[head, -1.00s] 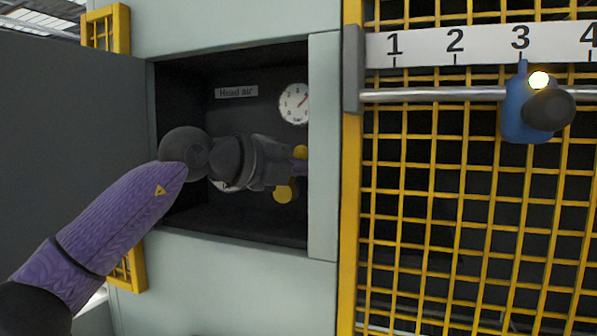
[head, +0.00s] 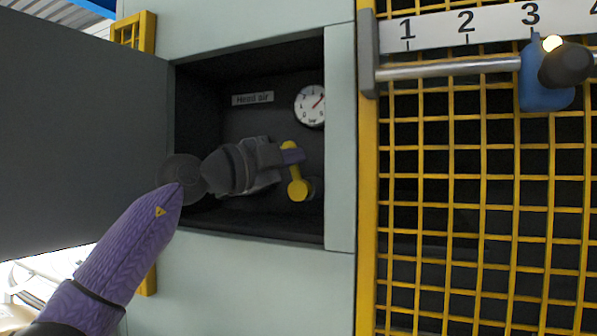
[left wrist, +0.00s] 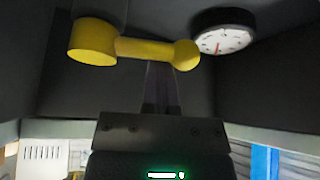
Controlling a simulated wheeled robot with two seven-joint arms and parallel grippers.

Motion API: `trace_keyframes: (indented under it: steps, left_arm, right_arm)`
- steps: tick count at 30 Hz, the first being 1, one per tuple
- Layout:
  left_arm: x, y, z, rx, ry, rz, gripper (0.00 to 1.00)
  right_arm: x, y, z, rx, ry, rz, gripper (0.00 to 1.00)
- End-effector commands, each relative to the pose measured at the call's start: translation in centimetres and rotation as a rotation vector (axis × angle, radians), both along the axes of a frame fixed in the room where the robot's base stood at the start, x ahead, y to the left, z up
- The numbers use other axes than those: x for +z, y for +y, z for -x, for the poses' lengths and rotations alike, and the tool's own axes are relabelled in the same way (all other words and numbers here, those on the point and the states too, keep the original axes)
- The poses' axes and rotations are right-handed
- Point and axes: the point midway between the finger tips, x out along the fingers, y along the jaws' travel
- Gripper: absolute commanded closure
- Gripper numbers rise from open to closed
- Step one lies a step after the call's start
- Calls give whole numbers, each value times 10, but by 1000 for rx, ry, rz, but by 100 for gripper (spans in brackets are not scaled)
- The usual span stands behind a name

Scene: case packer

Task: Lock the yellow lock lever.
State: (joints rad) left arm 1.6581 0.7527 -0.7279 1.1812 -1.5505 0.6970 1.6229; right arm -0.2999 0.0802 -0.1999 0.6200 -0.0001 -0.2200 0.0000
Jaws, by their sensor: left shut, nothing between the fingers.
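The yellow lock lever (head: 297,175) is inside the open cabinet (head: 340,150), below and left of the gauge. In the head view it runs from an upper end near my fingers down to a round lower end. In the left wrist view the lever (left wrist: 145,48) lies across the picture, with a wide knob at left and a smaller end at right. My left gripper (head: 293,156) is inside the cabinet, shut and empty, its fingertips at the lever's upper part. In the left wrist view the fingers (left wrist: 160,80) reach up to the lever's bar; contact is unclear. My right gripper is not in view.
A round gauge (head: 310,104) and a "Head air" label (head: 253,99) are on the cabinet's back wall. The cabinet door (head: 80,150) stands open at left. A yellow mesh guard (head: 450,220) with a rail and blue clamp (head: 545,80) is at right.

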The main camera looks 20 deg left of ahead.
Motion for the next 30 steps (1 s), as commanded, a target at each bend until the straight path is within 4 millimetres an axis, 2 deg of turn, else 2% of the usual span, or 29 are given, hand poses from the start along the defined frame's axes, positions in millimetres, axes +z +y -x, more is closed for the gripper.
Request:
trace_keyframes:
  steps: [5,30]
  left_arm:
    - [-2,5,0,2,2,93,100]
    - [-2,8,0,0,3,86,100]
  right_arm:
    - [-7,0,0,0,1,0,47]
    - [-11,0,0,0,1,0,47]
